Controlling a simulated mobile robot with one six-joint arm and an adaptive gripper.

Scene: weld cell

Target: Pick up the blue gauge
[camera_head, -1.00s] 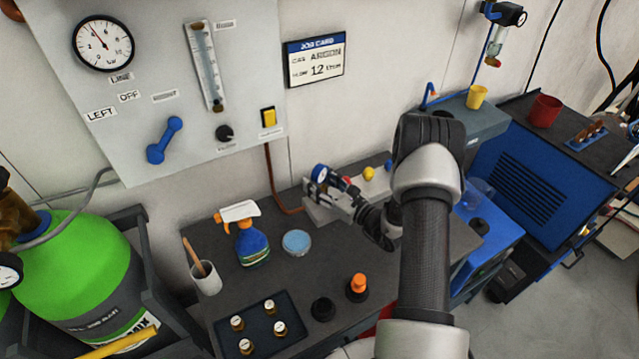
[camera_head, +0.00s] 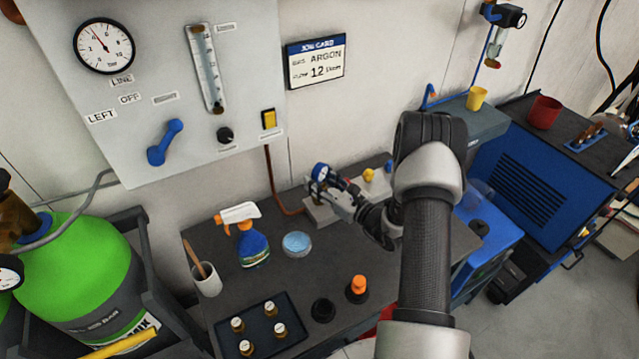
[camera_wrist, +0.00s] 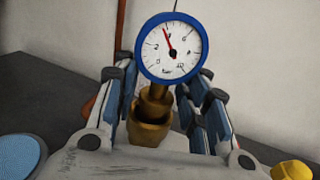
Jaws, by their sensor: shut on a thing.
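The blue gauge (camera_head: 321,172) has a blue rim, a white dial and a red needle. In the wrist view the gauge (camera_wrist: 171,48) stands upright with its dial facing me, and its brass stem sits between my fingers. My gripper (camera_wrist: 158,90) is shut on it, one finger on each side. A brass socket (camera_wrist: 150,130) on a pale grey block (camera_head: 318,213) lies under the stem. I cannot tell whether the stem is fully clear of the socket. In the head view my gripper reaches it from the right and partly hides the block.
A yellow knob (camera_head: 368,174) stands on the right of the block. A blue dish (camera_head: 297,243), a spray bottle (camera_head: 250,240), a tray of small bottles (camera_head: 258,325) and an orange-topped item (camera_head: 357,286) stand nearby. The wall panel (camera_head: 150,70) is behind.

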